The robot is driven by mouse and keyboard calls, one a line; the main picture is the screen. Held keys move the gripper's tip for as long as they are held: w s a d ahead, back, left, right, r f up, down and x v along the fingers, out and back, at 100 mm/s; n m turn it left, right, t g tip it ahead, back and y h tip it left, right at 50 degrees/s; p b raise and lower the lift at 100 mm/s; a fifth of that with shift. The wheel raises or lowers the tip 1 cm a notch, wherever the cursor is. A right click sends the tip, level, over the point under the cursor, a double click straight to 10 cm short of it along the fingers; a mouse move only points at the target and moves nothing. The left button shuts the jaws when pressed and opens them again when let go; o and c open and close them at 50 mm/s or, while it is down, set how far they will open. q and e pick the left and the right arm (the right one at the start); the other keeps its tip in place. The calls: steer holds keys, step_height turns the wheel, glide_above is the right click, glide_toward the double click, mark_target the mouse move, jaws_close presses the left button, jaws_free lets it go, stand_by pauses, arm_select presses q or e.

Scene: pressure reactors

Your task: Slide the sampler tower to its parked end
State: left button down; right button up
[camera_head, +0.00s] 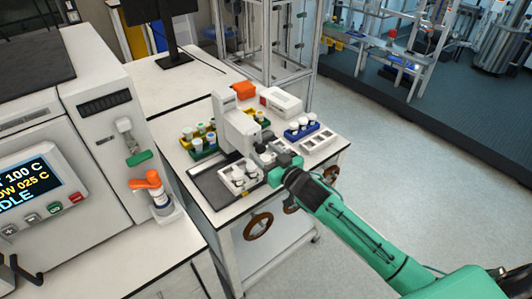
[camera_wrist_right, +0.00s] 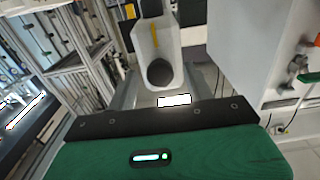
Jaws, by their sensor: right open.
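The sampler tower (camera_head: 237,128) is a white-grey upright block on the bench in the middle of the head view, standing at a dark base with white vials in front. My right gripper (camera_head: 263,156) is open at the tower's lower right side, very close to it. My left gripper is out of view.
Racks of vials stand left of the tower (camera_head: 200,140) and right of it (camera_head: 301,127). A white box (camera_head: 281,102) and an orange block (camera_head: 244,90) sit behind. A large white instrument (camera_head: 95,140) with a display fills the left. Floor is clear at right.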

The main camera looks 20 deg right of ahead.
jaws_close()
steer(key=s+a, duration=0.4)
steer(key=a, duration=0.9)
steer(key=shift+s+p, duration=0.3)
steer(key=shift+s, duration=0.1)
steer(key=shift+f, duration=0.1)
steer(key=shift+c, duration=0.9)
jaws_free()
steer(key=shift+a, duration=0.1)
steer(key=shift+o, duration=0.9)
steer(key=shift+a, duration=0.1)
